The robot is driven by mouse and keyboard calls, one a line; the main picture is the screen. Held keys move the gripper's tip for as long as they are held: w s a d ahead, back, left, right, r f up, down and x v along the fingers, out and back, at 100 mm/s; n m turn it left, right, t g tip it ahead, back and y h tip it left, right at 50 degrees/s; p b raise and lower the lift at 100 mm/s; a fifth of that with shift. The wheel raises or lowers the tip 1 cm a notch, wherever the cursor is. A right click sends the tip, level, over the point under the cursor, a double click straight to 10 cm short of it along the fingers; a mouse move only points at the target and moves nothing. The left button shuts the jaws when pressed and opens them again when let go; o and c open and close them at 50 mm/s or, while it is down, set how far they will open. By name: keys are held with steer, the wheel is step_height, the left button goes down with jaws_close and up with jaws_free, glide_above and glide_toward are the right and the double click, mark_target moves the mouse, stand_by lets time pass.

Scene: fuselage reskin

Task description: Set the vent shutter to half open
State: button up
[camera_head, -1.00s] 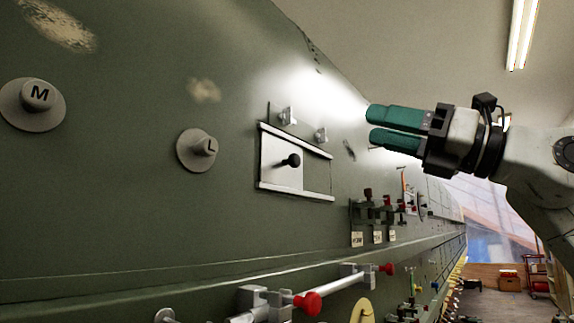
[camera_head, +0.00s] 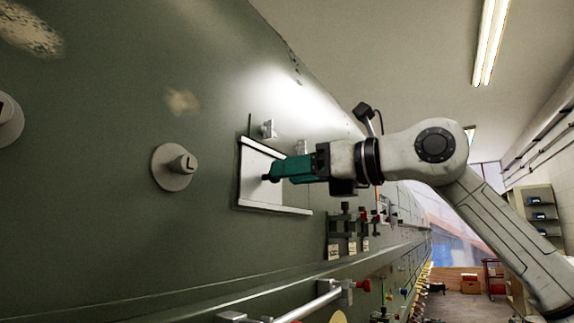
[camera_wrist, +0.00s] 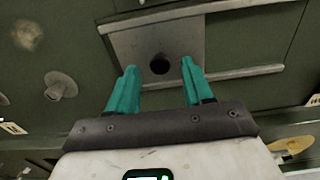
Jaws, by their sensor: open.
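The vent shutter (camera_head: 251,190) is a pale sliding plate between two light rails on the green fuselage wall. In the wrist view the plate (camera_wrist: 140,42) carries a dark round knob (camera_wrist: 160,64). In the head view the knob (camera_head: 266,178) shows just left of my fingertips. My gripper (camera_head: 275,172) has teal fingers and reaches the shutter from the right. In the wrist view my gripper (camera_wrist: 158,66) is open, with one finger on each side of the knob and gaps between. Whether the fingers reach past the knob's face, I cannot tell. My fingers hide part of the plate in the head view.
A round knob marked L (camera_head: 180,166) sticks out left of the shutter. Small brackets (camera_head: 268,129) sit above the upper rail. Below right are red-and-dark clamps (camera_head: 347,222) with labels, and a silver bar (camera_head: 310,304) runs along the lower ledge.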

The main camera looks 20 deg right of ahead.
steer(key=shift+x, duration=0.9)
jaws_close()
steer(key=shift+d, duration=0.1)
